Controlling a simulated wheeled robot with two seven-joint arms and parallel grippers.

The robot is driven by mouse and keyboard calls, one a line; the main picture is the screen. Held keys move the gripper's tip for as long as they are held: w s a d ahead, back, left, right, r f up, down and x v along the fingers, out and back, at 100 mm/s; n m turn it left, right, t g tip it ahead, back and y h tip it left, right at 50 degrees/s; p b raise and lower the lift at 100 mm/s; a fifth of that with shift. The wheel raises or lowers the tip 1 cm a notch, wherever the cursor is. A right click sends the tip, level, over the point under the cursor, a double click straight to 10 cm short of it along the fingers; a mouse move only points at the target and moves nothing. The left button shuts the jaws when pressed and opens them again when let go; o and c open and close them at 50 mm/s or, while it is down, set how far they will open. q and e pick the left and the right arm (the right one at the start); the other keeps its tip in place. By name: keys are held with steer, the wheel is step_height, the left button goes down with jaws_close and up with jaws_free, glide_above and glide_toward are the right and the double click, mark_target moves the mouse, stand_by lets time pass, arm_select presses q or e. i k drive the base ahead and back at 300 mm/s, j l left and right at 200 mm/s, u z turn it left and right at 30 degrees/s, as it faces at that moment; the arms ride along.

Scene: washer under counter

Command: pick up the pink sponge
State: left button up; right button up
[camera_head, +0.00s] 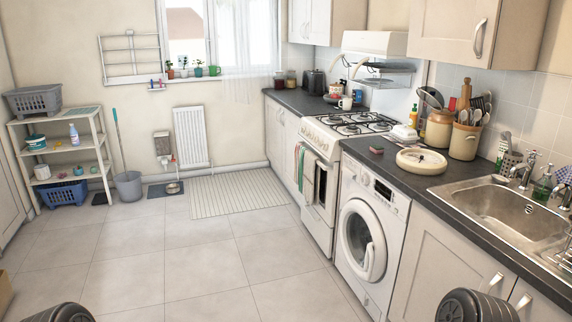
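A small block with a dull pinkish top and dark sides (376,150) lies on the dark counter (372,168) above the washing machine, left of a round cream dish. It looks like the pink sponge, but it is too small to be sure. Neither of my grippers shows. Only dark rounded parts of my arms appear at the bottom left and bottom right edges.
The round cream dish (421,160) sits beside the block. A white dish (404,133), utensil crocks (464,141) and the gas stove (352,124) stand near it. The sink (497,206) is to the right. The washing machine (370,240) is below. The tiled floor ahead is clear.

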mark_target(377, 148)
steer(key=i+j, duration=0.1)
steer(key=i, duration=2.55)
steer(key=i+z, duration=0.2)
steer(key=i, duration=0.2)
steer(key=i+j+z, duration=0.1)
steer(key=i+z, duration=0.15)
steer(key=i, duration=0.15)
steer(key=i+j+z, duration=0.2)
steer(key=i, duration=0.25)
